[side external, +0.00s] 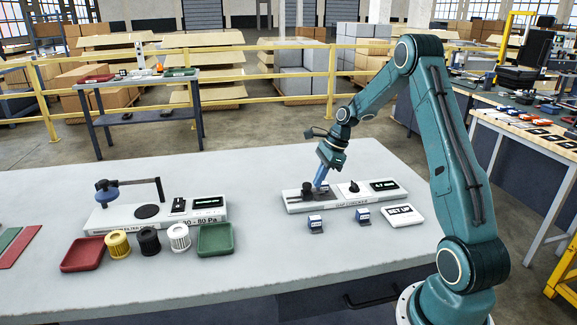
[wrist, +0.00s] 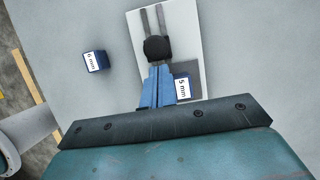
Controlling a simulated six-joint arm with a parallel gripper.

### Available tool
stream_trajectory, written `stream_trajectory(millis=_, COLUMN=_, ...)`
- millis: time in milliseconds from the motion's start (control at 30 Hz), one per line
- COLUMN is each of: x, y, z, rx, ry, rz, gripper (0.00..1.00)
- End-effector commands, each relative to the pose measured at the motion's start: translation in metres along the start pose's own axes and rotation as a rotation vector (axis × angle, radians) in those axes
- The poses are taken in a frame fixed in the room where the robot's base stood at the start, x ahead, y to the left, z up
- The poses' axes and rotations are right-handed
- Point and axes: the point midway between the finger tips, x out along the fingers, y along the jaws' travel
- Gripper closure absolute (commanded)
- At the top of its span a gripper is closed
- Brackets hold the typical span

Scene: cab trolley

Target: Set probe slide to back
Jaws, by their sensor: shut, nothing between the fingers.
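The gap checker (side external: 345,203) is a long white unit on the bench. Its probe slide is a black knob (wrist: 158,48) on two grey rails, and it also shows at the left end of the unit in the side view (side external: 307,190). My gripper (wrist: 158,70) has its blue fingers shut and empty, pointing down with the tips right beside the knob. Whether they touch it I cannot tell. The gripper also shows over the unit in the side view (side external: 318,186). A 5 mm block (wrist: 183,88) sits on the unit beside the fingers, partly hidden by them.
Another labelled block (wrist: 95,61) stands off the unit. Two small blocks (side external: 316,224) (side external: 362,217) stand in front of it, and a SET UP plate (side external: 402,217) lies to the right. A second test unit (side external: 155,213), filters and trays are further left.

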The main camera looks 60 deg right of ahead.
Motion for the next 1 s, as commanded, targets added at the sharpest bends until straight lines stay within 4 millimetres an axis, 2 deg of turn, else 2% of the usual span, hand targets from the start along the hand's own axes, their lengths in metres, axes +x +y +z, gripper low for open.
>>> stream_trajectory(millis=333, x=0.001, y=0.000, z=0.003, rx=-0.001, ry=0.000, rz=0.000, gripper=1.00)
stream_trajectory(millis=700, x=0.018, y=0.000, z=0.045, rx=-0.001, ry=-0.002, rz=0.001, gripper=1.00)
stream_trajectory(millis=1000, x=0.019, y=0.000, z=0.049, rx=-0.002, ry=-0.004, rz=0.000, gripper=1.00)
